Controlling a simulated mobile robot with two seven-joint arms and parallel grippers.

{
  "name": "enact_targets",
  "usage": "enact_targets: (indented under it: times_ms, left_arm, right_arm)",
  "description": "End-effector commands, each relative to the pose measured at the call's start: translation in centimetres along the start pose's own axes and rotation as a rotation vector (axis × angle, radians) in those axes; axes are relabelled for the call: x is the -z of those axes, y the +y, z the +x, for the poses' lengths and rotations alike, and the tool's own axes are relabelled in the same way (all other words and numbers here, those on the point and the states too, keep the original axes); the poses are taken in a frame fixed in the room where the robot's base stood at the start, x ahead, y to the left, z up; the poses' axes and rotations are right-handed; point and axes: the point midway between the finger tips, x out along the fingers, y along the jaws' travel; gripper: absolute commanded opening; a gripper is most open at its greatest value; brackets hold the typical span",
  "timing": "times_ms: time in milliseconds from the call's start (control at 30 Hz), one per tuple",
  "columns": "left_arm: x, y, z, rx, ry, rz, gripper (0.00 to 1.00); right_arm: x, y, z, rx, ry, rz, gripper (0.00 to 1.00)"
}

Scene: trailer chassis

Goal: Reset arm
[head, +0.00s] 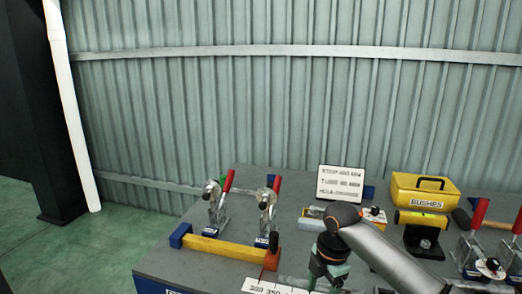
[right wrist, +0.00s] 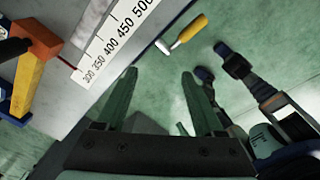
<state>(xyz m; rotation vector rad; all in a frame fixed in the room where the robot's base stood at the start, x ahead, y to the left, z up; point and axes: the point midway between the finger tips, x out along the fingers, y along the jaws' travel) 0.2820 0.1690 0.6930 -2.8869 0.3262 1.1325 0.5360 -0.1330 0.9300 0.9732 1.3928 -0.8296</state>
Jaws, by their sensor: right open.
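My right arm (head: 378,250) reaches in from the right in the head view. My right gripper (head: 325,281) points down over the front part of the workbench, partly cut off by the bottom edge. In the right wrist view the two green fingers of the right gripper (right wrist: 158,75) are well apart, with nothing between them. My left gripper is not seen in the head view.
The workbench (head: 185,262) carries toggle clamps (head: 266,208) with red handles, a yellow bar (head: 222,248), a white ruler (right wrist: 112,40), a yellow BUSHES box (head: 424,190) and a sign (head: 340,182). A yellow-handled tool (right wrist: 188,31) shows beyond the fingers. Green floor (head: 130,225) lies left of the bench.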

Motion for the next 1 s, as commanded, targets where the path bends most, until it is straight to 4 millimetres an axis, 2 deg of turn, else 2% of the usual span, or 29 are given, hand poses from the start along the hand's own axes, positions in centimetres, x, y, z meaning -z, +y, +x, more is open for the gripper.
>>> enact_targets:
  times_ms: [33, 300, 500, 633, 767, 1000]
  left_arm:
    - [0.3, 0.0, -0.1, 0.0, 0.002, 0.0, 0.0]
    - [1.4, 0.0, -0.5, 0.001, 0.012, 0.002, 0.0]
    - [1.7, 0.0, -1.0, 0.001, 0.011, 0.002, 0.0]
    - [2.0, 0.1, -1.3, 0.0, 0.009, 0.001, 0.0]
    - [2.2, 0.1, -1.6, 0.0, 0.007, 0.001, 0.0]
    - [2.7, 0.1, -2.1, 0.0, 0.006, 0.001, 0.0]
  right_arm:
    - [0.8, -0.2, 1.6, -0.016, 0.024, 0.034, 0.7]
    - [5.3, -1.5, 9.8, -0.158, 0.17, 0.307, 0.7]
    - [8.2, -3.9, 14.8, -0.27, 0.302, 0.595, 0.7]
    - [9.3, -6.2, 17.0, -0.335, 0.378, 0.797, 0.7]
    - [9.5, -9.1, 18.6, -0.402, 0.439, 1.002, 0.7]
    - [8.3, -16.1, 19.9, -0.533, 0.511, 1.36, 0.7]
